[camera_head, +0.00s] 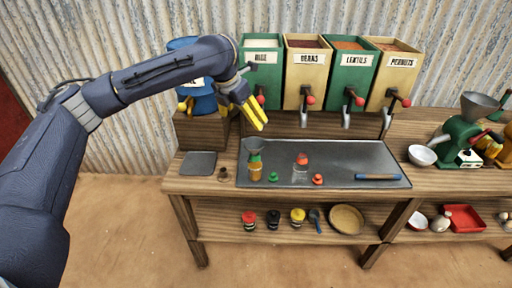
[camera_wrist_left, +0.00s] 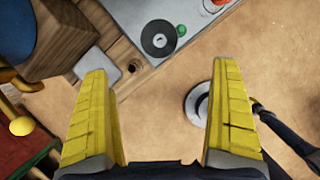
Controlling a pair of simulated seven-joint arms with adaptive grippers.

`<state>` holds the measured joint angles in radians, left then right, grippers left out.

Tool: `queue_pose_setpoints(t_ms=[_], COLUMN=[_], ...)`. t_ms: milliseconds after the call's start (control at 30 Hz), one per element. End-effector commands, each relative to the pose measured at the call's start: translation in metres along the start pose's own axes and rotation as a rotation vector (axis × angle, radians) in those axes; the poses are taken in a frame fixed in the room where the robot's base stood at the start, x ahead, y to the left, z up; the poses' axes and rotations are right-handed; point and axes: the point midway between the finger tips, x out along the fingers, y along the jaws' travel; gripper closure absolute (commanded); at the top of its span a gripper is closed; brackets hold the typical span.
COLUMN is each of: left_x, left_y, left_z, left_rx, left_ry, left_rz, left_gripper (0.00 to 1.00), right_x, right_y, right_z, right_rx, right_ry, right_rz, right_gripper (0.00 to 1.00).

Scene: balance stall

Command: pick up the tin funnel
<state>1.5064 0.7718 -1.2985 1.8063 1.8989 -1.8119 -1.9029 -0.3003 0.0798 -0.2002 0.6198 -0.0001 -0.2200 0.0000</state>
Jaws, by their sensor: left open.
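The tin funnel (camera_head: 255,145) is a small grey cone. It sits wide side up on top of a small jar with amber contents (camera_head: 255,172), at the left end of the dark grey mat (camera_head: 340,160). In the left wrist view the funnel (camera_wrist_left: 158,38) shows from above as a dark grey disc with a small hole. My left gripper (camera_head: 256,108) has yellow fingers and is above and a little behind the funnel in the head view, apart from it. It is open and empty in the left wrist view (camera_wrist_left: 160,72), with the funnel beyond its fingertips. My right gripper is not in view.
Dispenser bins (camera_head: 307,75) with red-knobbed levers (camera_head: 309,99) stand behind the mat. A blue container (camera_head: 198,100) on a wooden box is at left. A clear jar (camera_head: 300,174), green lid (camera_head: 272,177), red lid (camera_head: 317,179) and blue-handled tool (camera_head: 378,177) share the mat.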

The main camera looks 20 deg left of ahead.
Motion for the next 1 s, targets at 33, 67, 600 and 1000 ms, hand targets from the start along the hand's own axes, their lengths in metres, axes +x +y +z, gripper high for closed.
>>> queue_pose_setpoints(t_ms=[33, 67, 600, 1000], left_x=[0.011, 0.016, 0.099, 0.115], left_y=[0.000, 0.000, -0.001, 0.000], left_z=[-0.001, -0.001, 0.000, 0.000], left_rx=[-0.002, -0.002, -0.004, -0.005], left_ry=[0.004, 0.004, -0.001, -0.001], left_rz=[-0.001, -0.002, -0.002, -0.001], left_gripper=[0.05, 0.05, 0.05, 0.05], right_x=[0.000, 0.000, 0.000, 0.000], right_y=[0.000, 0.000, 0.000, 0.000], right_z=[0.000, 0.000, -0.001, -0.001], right_rx=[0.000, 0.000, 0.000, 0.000], right_ry=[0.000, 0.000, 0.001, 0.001], right_rz=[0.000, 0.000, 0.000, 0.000], right_gripper=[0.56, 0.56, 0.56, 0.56])
